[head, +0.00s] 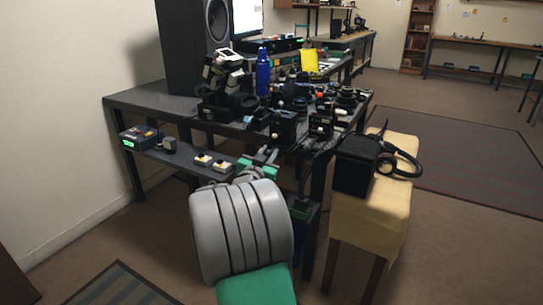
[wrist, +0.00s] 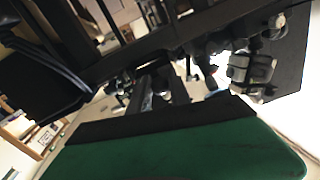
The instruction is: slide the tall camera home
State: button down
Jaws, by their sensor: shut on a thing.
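My gripper (head: 266,155) is at the front edge of the dark workbench, its fingertips pointing up at a black boxy camera (head: 283,125), which I take as the tall camera. My gripper is shut on it, though the contact is small and partly hidden. In the wrist view a dark upright shape (wrist: 165,90) stands beyond the green part of my arm; I cannot tell its edges. A second black camera (head: 320,126) stands to the right on the bench. The camera's resting place cannot be made out.
The bench top (head: 150,99) is crowded around the cameras. A blue bottle (head: 262,72) and a white-grey device (head: 225,68) stand behind. A tall black speaker (head: 188,50) is at the back left. A cloth-covered stool (head: 372,215) with a black bag (head: 356,165) stands at right.

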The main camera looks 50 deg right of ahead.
jog(key=c, duration=1.2)
grip_release()
jog(key=p+v, duration=0.1)
jog(key=v, duration=0.7)
